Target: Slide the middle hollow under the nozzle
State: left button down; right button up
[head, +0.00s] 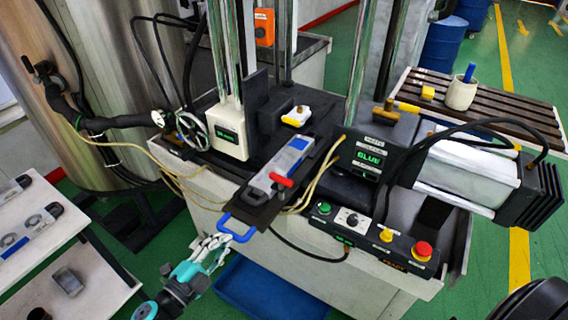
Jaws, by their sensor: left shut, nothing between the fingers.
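A long grey-and-white mould (290,160) with blue parts and a red clip (281,180) lies on a dark slide plate (246,208). The plate juts from the machine toward me and ends in a blue loop handle (236,231). My left gripper (221,241) is shut, with its fingertips close by the handle's left side; I cannot tell whether they touch it. The separate hollows are too small to make out. I cannot clearly pick out the nozzle; a white-and-yellow block (296,116) sits by the dark upright at the plate's far end. My right gripper is out of view.
A control panel (375,239) with a red button stands right of the plate, below a box reading BLUE (369,158). Loose yellow hoses flank the plate. A white shelf (45,245) with parts is at left. A blue tray (262,292) lies on the floor below.

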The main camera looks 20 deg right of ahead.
pick_arm(q)
jog(key=x, duration=0.6)
jog(key=shift+b, duration=0.3)
jog(key=shift+x, duration=0.85)
dwell(0.8)
jog(key=shift+p+v, duration=0.55)
jog(key=shift+v, duration=3)
